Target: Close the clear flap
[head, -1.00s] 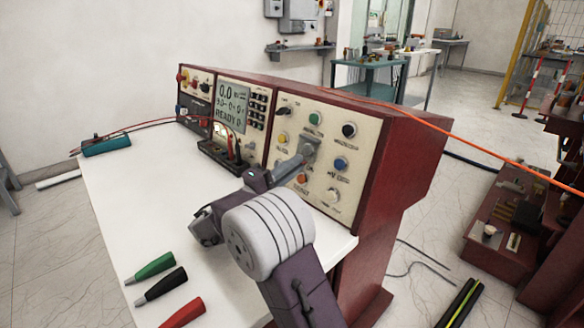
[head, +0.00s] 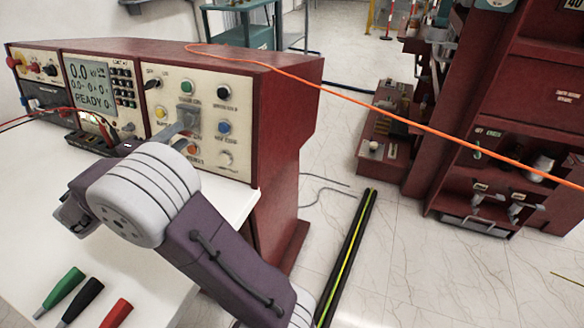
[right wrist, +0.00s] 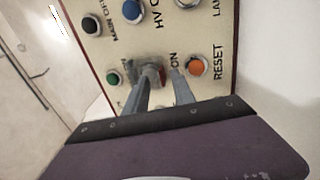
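The clear flap (head: 187,113) is a small greyish see-through cover on the cream control panel, between the green and orange buttons. It looks raised off the panel, but its exact angle is hard to tell. My right gripper (head: 176,132) reaches the panel just below and in front of it. In the right wrist view, the two fingers (right wrist: 163,77) stand apart, with the flap (right wrist: 151,70) at the left fingertip and a red spot between them. I cannot tell whether the finger touches the flap. My left gripper is out of view.
The red console (head: 285,100) stands on the white table, with a screen (head: 88,86) and several buttons and knobs. Green (head: 63,288), black (head: 83,300) and red (head: 117,314) probes lie at the front. An orange cable (head: 400,120) crosses to the right.

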